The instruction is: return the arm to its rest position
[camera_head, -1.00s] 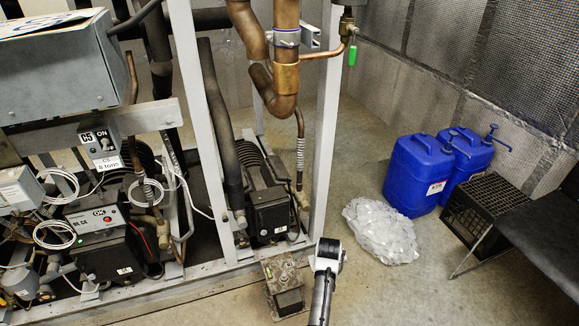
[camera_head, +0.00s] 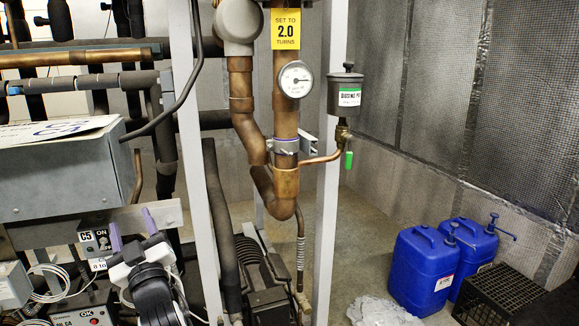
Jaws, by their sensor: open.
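My gripper (camera_head: 131,227) shows at the lower left of the head view. Its two purple fingers point up and stand apart, with nothing between them. My dark wrist and white-grey hand are below the fingers, at the picture's bottom edge. The gripper overlaps the compressor rack in the picture, just right of the C5 switch box (camera_head: 95,240). I cannot tell how far it is from the rack. It hides part of the equipment behind it.
A grey electrical box (camera_head: 60,185) is above left of my gripper. White rack posts (camera_head: 204,170), copper pipes (camera_head: 285,120), a gauge (camera_head: 295,79) and a grey canister (camera_head: 346,92) stand at centre.

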